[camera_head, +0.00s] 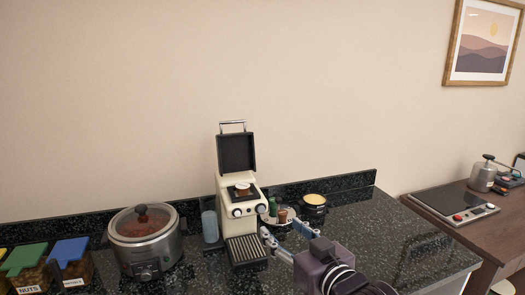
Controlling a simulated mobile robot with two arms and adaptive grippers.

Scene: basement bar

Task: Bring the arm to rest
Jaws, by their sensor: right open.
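My right gripper (279,227) reaches in from the lower right over the dark counter (410,225). Its two fingers are spread open, with nothing seen held between them. They point at the small round tray (284,224) and are just right of the cream coffee machine (229,192). Whether the fingers touch anything is hard to tell. My left gripper is out of view.
A steel cooker (145,245) with a glass lid stands left of the machine, beside labelled bins (72,262). A dark round pot (314,206) stands behind the gripper. A wooden table (455,205) at right holds a hot plate (450,205). The counter's right part is clear.

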